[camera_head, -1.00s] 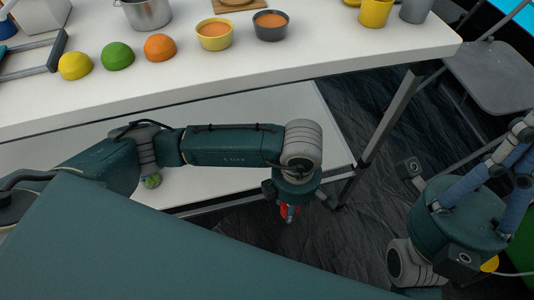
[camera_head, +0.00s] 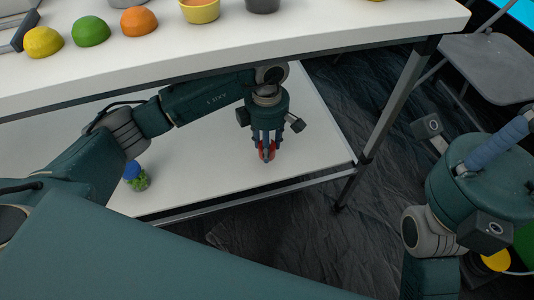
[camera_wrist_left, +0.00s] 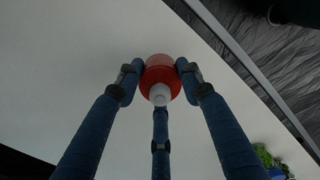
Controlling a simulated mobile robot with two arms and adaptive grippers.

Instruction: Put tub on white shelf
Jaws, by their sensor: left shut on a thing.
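The red tub (camera_head: 267,151) is between the fingertips of my left gripper (camera_head: 265,146), which is shut on it. In the left wrist view the tub (camera_wrist_left: 161,76) is red with a white end, pinched by blue fingers. The white shelf (camera_head: 215,170) is the lower board under the table. The tub is over its right part, near the front edge; I cannot tell if it touches the board. My right gripper (camera_head: 499,143) is partly in view at the right edge, with one blue finger clear; its opening cannot be told.
A small green and blue item (camera_head: 136,176) stands on the shelf left of my gripper. The tabletop (camera_head: 300,38) overhangs the shelf, with half fruits and bowls on it. A metal table leg (camera_head: 390,105) stands at the right. The shelf is bare around the tub.

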